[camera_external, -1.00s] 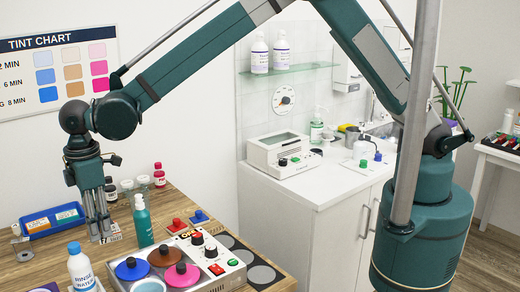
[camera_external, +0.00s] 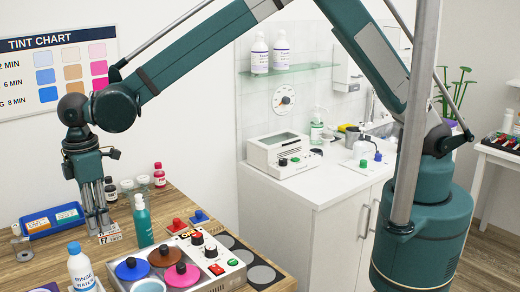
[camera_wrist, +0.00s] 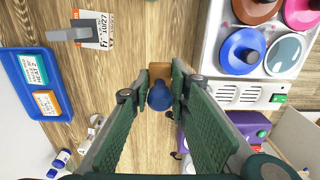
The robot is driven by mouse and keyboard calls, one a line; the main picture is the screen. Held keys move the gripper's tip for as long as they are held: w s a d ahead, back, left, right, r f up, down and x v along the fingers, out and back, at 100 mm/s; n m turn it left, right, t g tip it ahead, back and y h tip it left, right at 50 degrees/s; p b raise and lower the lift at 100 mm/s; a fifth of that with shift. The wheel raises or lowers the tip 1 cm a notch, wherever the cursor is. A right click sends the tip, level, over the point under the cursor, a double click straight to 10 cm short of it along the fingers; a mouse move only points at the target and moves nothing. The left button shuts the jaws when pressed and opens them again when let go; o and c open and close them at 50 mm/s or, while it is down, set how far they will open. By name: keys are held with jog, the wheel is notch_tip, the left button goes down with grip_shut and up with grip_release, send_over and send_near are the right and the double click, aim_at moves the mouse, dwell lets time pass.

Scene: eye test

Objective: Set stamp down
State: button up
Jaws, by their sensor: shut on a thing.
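In the wrist view, my gripper (camera_wrist: 163,82) is shut on a stamp (camera_wrist: 160,97) with a round blue knob and a brown block beyond it. The fingers press it from both sides over the wooden table. In the outside view, my gripper (camera_external: 98,228) points straight down near the table's left part. The stamp is not clearly visible there, and the fingers seem to hide it. A white printed card (camera_external: 110,237) lies at the fingertips in that view. Whether the stamp touches the table is unclear.
A blue tray (camera_external: 39,233) with boxes lies left of my gripper. A green pump bottle (camera_external: 142,222) stands close on its right. A white panel (camera_external: 232,267) with colored pots is further right. A rinse water bottle (camera_external: 81,270) stands in front. A grey bar (camera_wrist: 68,34) overlaps a dated card (camera_wrist: 97,31).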

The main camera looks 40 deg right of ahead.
jog(key=r, duration=0.9)
jog(key=shift+w+d+r, duration=0.2)
jog(key=shift+d+r, duration=0.1)
jog(key=w+d, duration=0.4)
jog(key=d, duration=0.3)
jog(key=w+d, duration=0.5)
jog(key=d, duration=0.3)
jog(key=b, duration=0.1)
send_over(182, 211)
notch_tip(182, 211, down, 11)
jog(key=shift+a+f, duration=0.1)
jog(key=shift+f, duration=0.05)
jog(key=shift+f, duration=3.05)
jog(key=shift+f, duration=0.1)
jog(key=shift+f, duration=1.8)
